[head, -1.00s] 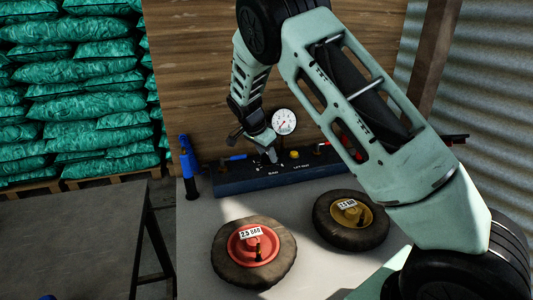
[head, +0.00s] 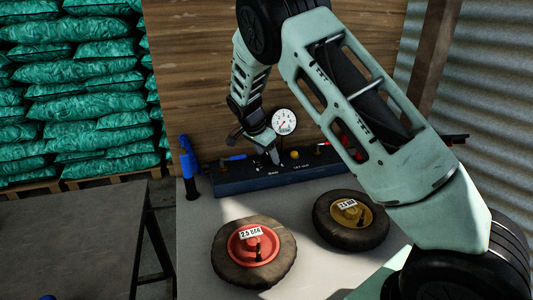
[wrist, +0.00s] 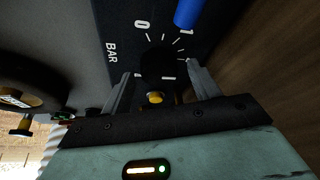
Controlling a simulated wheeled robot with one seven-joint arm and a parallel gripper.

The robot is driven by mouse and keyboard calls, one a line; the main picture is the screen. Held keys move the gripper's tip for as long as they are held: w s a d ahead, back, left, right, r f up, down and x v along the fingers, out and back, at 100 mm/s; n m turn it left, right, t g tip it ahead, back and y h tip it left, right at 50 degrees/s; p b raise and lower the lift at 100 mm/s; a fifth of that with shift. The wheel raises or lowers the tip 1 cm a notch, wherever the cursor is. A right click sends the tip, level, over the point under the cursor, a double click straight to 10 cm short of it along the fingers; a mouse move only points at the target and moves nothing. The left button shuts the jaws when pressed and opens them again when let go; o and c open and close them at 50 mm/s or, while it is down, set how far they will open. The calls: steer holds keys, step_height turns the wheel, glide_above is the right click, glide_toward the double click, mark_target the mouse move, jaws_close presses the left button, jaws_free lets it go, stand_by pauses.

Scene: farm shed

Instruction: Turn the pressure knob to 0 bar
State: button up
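The black pressure knob (wrist: 160,62) sits on the dark panel in the wrist view, with white ticks and the marks 0, 1 and BAR around it. Its pointer is too dark to make out. My gripper (wrist: 158,76) is open, with one finger on each side of the knob and dark gaps showing between. I cannot tell whether either finger touches it. In the head view my gripper (head: 272,158) is down at the panel (head: 230,183) and hides the knob. A round white gauge (head: 283,121) with a red needle stands behind; its reading is too small to tell.
A blue handle (wrist: 188,12) lies close to the knob's scale. A yellow button (head: 295,155) is right of my gripper. A blue-handled tool (head: 189,165) stands left of the panel. Two wheels, one red-hubbed (head: 230,274) and one yellow-hubbed (head: 325,230), lie in front on the table.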

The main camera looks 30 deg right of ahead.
steer(key=v, duration=1.7)
steer(key=shift+r, duration=0.2)
steer(key=shift+w, duration=0.1)
